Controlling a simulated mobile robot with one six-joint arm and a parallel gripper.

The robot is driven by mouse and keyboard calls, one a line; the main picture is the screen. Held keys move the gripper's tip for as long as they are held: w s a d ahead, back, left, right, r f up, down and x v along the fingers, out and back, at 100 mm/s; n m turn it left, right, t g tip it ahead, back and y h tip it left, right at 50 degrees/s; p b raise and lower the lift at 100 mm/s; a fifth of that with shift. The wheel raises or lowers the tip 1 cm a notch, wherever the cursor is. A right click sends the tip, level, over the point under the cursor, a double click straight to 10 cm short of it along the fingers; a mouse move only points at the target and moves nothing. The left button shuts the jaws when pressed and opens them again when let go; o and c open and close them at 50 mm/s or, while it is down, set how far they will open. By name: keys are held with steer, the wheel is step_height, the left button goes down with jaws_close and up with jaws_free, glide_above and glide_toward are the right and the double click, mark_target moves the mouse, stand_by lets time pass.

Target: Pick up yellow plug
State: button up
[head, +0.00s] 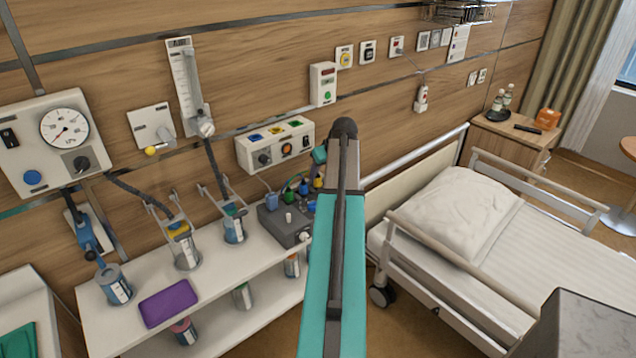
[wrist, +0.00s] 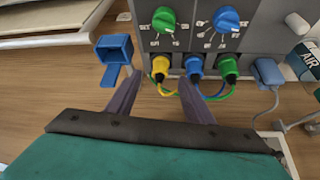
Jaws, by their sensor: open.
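The yellow plug (wrist: 160,66) sits in a socket on the underside of a grey unit (wrist: 262,30), and a yellow cable leaves it. In the wrist view, my gripper (wrist: 158,78) is open, its two dark fingers pointing at the unit. The yellow plug lies between the fingertips, a little beyond them, and I see no contact. The right fingertip is close to the blue plug (wrist: 194,66). A green plug (wrist: 228,68) is further right. In the head view, a small yellow piece (head: 318,183) shows beside my arm, which hides my fingers.
A blue open box (wrist: 114,52) is just left of my left finger. A blue connector (wrist: 268,72) with a cable is on the right. In the head view, a white shelf (head: 215,305) holds canisters and a purple pad (head: 168,303). A bed (head: 530,260) stands right of my arm.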

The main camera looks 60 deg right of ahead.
mark_target(319, 177)
steer(key=shift+f, duration=0.1)
steer(key=shift+p+x, duration=1.15)
steer(key=shift+x, duration=1.4)
steer(key=c, duration=1.1)
steer(key=shift+w, duration=0.1)
steer(key=shift+r+b, duration=1.5)
steer(key=shift+r, duration=3.55)
